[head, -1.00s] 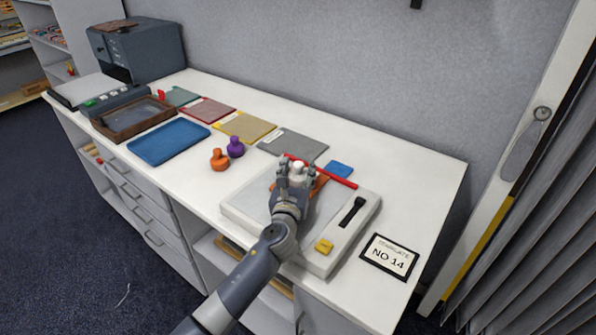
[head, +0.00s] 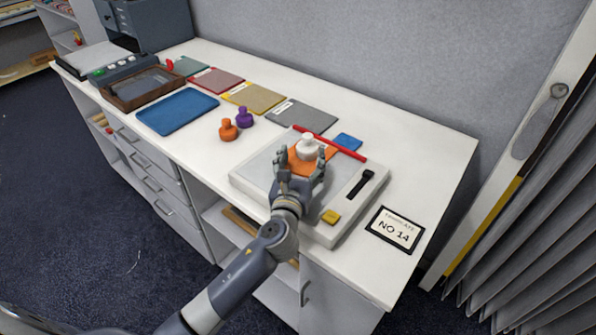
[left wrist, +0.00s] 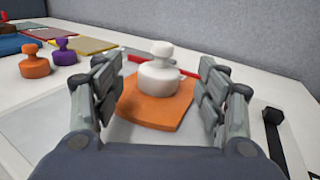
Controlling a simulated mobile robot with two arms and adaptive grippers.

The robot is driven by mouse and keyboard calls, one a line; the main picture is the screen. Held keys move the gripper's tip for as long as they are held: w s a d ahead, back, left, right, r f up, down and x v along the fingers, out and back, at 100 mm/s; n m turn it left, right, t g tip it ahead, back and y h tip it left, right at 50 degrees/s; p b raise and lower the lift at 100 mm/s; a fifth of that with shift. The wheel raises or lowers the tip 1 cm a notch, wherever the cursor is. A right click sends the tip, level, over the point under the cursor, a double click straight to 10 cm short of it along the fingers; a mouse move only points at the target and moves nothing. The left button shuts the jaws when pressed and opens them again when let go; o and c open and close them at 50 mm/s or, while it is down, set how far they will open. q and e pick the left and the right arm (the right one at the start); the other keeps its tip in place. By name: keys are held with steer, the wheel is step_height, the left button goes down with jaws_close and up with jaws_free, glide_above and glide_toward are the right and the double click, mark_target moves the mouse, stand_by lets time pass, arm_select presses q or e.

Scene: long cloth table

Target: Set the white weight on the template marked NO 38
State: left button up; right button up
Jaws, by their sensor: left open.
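The white weight (head: 308,147) stands upright on an orange template (head: 312,163) on the light panel (head: 262,172); in the left wrist view the weight (left wrist: 159,70) is in the middle, on the orange sheet (left wrist: 152,108). My left gripper (head: 300,170) is open on the near side of the weight. Its fingers (left wrist: 160,90) stand left and right of the weight, apart from it. No marking is readable on the orange template. My right gripper is not in view.
An orange weight (head: 228,130) and a purple weight (head: 245,117) stand left of the panel. A red bar (head: 330,143), a blue piece (head: 347,142), a black slider (head: 361,184) and a yellow block (head: 331,217) surround the gripper. A blue tray (head: 177,113) lies farther left.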

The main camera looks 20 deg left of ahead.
arm_select(q)
steer(key=s, duration=0.5)
steer(key=shift+d, duration=0.3)
